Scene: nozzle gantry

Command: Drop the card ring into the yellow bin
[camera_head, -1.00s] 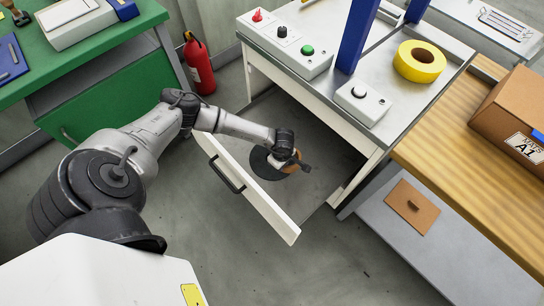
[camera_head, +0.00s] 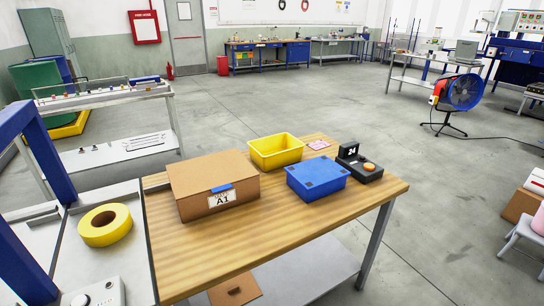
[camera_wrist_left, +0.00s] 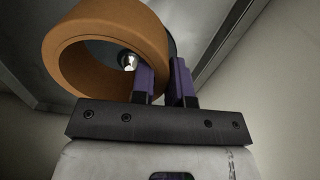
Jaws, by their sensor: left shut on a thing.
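The card ring (camera_wrist_left: 103,22) is an orange-brown hoop in the left wrist view. My left gripper (camera_wrist_left: 163,78) has purple fingers and is shut on the ring's wall at its right side. A dark edge shows behind the ring, partly hidden. The yellow bin (camera_head: 276,151) stands at the back of the wooden table in the head view, open at the top, its inside looking empty. My left gripper and the ring are outside the head view. My right gripper is in neither view.
A cardboard box marked A1 (camera_head: 190,188) stands left of the bin, and a blue box (camera_head: 316,180) stands in front of it. A black device with an orange button (camera_head: 358,166) and a pink card (camera_head: 319,145) are nearby. A yellow roll (camera_head: 105,225) lies on the bench at left.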

